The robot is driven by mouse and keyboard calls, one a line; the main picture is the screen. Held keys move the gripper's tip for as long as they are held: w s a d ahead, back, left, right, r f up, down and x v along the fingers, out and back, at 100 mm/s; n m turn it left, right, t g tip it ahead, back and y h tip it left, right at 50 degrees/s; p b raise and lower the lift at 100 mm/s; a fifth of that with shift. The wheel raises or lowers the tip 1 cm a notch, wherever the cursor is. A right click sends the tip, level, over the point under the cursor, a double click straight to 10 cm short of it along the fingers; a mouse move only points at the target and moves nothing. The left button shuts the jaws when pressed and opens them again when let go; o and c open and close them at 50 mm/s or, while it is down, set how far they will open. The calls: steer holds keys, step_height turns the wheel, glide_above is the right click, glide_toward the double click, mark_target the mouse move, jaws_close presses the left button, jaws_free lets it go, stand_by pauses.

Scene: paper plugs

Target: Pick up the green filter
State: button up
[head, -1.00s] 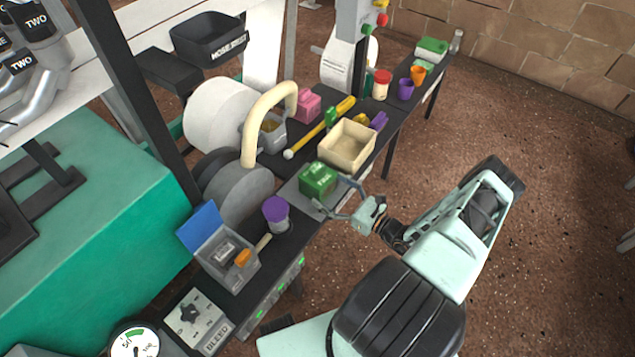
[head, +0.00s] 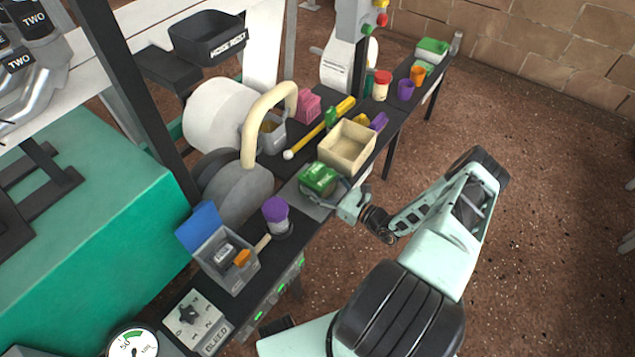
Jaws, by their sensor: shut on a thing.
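The green filter (head: 318,178) is a small green box with pale lettering on its top. It sits over a grey plate (head: 309,207) on the dark bench, in front of the beige tray. My gripper (head: 325,196) reaches in from the right at bench level and is shut on the green filter, its fingers around the lower part of the box. The filter is slightly tilted; I cannot tell whether it is clear of the plate. The far finger is mostly hidden by the box.
A beige tray (head: 366,151) stands close behind the filter. A purple-capped jar (head: 277,212) and an open grey box with a blue lid (head: 222,258) lie nearer left. A curved cream pipe (head: 252,130) rises at the left. Open floor (head: 540,200) lies to the right.

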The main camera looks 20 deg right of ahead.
mark_target(320, 176)
steer(key=shift+c, duration=1)
steer(key=shift+r, duration=0.6)
step_height(320, 176, up, 2)
steer(key=shift+r+p, duration=0.25)
steer(key=shift+p, duration=0.45)
steer(key=s+a+r+p, duration=0.1)
steer(key=s+r+p, duration=0.1)
steer(key=s+r, duration=0.2)
steer(key=s+a+r+p, duration=0.1)
steer(key=s+r, duration=0.4)
steer(key=s, duration=0.5)
steer(key=shift+r+p, duration=0.15)
steer(key=shift+p, duration=0.3)
steer(key=shift+w+d, duration=0.1)
